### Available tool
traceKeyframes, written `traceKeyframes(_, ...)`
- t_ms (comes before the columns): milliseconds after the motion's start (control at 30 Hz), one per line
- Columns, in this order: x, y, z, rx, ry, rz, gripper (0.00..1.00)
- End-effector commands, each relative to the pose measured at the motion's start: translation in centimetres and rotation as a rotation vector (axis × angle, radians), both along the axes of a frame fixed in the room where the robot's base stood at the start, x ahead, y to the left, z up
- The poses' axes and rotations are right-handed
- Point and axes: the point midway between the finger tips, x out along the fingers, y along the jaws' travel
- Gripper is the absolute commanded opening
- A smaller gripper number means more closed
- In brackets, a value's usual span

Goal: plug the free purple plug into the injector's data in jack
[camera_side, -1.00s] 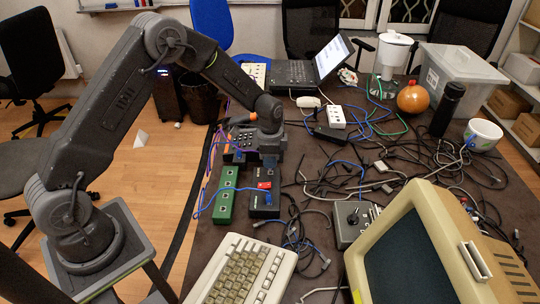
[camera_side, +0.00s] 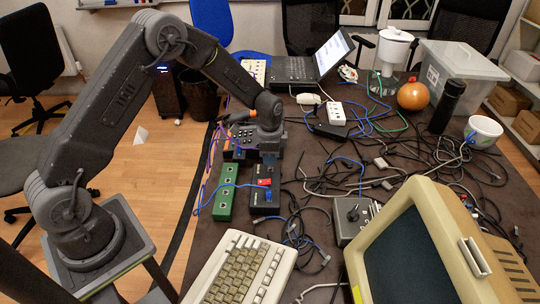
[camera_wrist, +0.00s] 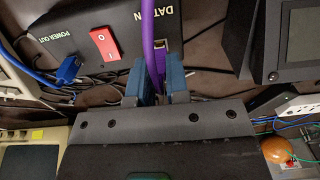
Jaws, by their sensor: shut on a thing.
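The injector (camera_side: 264,201) is a black box with a red switch on the table below my gripper. In the wrist view the injector (camera_wrist: 75,35) shows "POWER OUT", its red switch (camera_wrist: 104,43) and a partly covered "DATA IN" label. A blue plug (camera_wrist: 68,69) sits at the power-out side. My gripper (camera_wrist: 160,92), with blue fingertips, is shut on the purple plug, close to the data-in end. The purple cable (camera_wrist: 150,40) rises from between the fingers.
A green box with several jacks (camera_side: 226,198) stands left of the injector, with a blue cable across to it. Loose cables crowd the table to the right. A beige keyboard (camera_side: 240,272) lies in front.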

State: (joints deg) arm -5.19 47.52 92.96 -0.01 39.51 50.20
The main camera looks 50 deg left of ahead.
Motion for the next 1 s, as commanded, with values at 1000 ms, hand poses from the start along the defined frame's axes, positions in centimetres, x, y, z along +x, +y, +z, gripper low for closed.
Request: traceKeyframes(1000,0.00,0.00,-0.79,0.000,0.001,0.000,0.00)
